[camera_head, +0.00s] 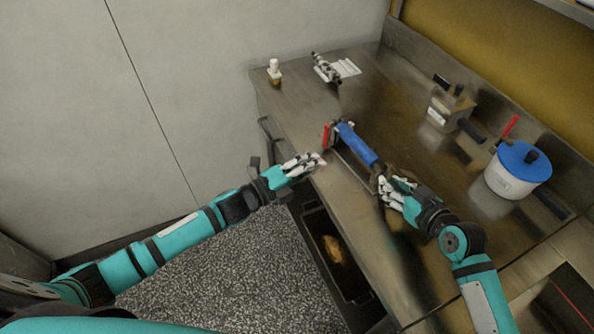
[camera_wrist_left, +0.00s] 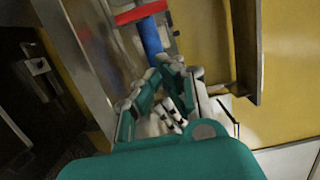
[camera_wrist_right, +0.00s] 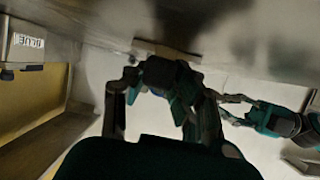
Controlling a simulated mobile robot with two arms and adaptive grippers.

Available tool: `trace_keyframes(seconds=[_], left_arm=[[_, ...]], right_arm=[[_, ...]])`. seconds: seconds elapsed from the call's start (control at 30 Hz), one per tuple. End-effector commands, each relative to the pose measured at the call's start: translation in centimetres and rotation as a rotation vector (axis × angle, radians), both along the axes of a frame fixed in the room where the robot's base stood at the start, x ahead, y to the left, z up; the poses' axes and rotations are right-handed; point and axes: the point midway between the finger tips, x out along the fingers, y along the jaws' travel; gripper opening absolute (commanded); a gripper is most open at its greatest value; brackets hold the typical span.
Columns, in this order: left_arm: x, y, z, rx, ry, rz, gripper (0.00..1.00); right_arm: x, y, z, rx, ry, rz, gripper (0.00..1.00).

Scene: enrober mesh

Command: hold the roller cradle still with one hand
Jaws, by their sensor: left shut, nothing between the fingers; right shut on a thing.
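The roller cradle (camera_head: 372,178) stands on the steel table, with a long blue roller (camera_head: 357,144) lying on it. A red part (camera_head: 326,137) is at the roller's far end. The roller (camera_wrist_left: 150,38) and red part (camera_wrist_left: 140,13) also show in the left wrist view. My right gripper (camera_head: 384,186) is shut on the dark near end of the cradle; its fingers hide part of the grip. A dark block (camera_wrist_right: 160,72) shows between its fingers in the right wrist view. My left gripper (camera_head: 320,160) is shut and empty, just left of the roller by the table's front edge.
A white pot with a blue lid (camera_head: 520,165) and a metal block with dark handles (camera_head: 450,110) stand on the right. A small white-capped bottle (camera_head: 274,72) and a metal fitting (camera_head: 325,69) are at the far end. A dark tray (camera_head: 320,222) sits below the table edge.

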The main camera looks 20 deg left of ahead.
Motion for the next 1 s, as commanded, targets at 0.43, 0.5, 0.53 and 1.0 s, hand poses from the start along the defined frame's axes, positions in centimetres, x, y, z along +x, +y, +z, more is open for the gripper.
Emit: trace_keyframes(seconds=[0.43, 0.5, 0.53, 1.0], left_arm=[[-3.4, 2.9, -0.4, 0.072, -0.028, 0.01, 0.0], [-2.9, 2.5, -0.9, 0.185, -0.072, 0.025, 0.0], [-2.7, 2.3, -1.2, 0.254, -0.097, 0.033, 0.0], [1.4, 3.0, -2.7, 1.897, -0.712, 0.117, 0.0]], right_arm=[[0.0, 0.1, 0.1, 0.001, -0.002, 0.001, 0.0], [0.0, 0.1, 0.1, 0.001, -0.002, 0.001, 0.0], [0.0, 0.1, 0.1, 0.001, -0.002, 0.001, 0.0], [0.0, 0.1, 0.1, 0.002, -0.002, 0.001, 0.0]])
